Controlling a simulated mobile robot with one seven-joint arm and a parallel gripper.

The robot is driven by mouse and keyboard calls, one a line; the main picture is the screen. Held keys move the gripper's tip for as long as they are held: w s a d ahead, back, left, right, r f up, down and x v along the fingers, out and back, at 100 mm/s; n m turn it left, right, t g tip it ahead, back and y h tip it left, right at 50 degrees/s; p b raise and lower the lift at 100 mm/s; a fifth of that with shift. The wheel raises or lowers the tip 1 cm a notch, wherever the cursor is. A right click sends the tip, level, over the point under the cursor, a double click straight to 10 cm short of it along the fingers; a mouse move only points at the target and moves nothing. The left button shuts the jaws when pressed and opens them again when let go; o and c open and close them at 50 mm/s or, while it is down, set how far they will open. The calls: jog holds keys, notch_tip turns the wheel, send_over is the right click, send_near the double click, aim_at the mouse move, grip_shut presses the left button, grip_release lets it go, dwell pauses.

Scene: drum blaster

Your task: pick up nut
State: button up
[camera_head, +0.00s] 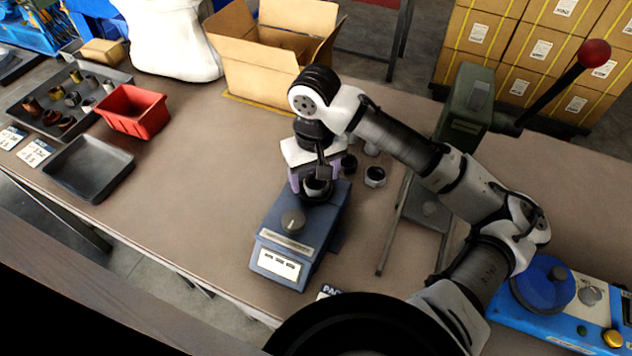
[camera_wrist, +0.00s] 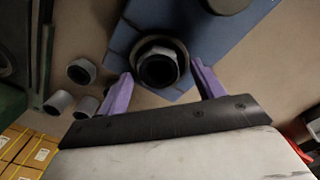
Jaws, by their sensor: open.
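The nut is a grey hexagonal ring with a dark hole. It sits in a dark round seat on the blue machine (camera_head: 283,247) and shows in the wrist view (camera_wrist: 148,53). In the head view it is small and partly hidden under my gripper (camera_head: 317,186). My gripper, with purple fingers, also shows in the wrist view (camera_wrist: 162,69). It is open, with one finger on each side of the nut. Gaps show between fingers and nut in the wrist view. I cannot tell whether the fingertips are level with it.
Several loose metal rings or nuts, one a grey one (camera_head: 375,177), lie right of the blue machine. A green lever press (camera_head: 467,107) stands farther right. A cardboard box (camera_head: 262,72) is behind, and a red bin (camera_head: 134,111) and dark tray (camera_head: 88,167) are left. The table between is clear.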

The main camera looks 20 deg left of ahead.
jog(key=c, duration=1.3)
jog(key=shift+r, duration=0.15)
notch_tip(320, 180, up, 20)
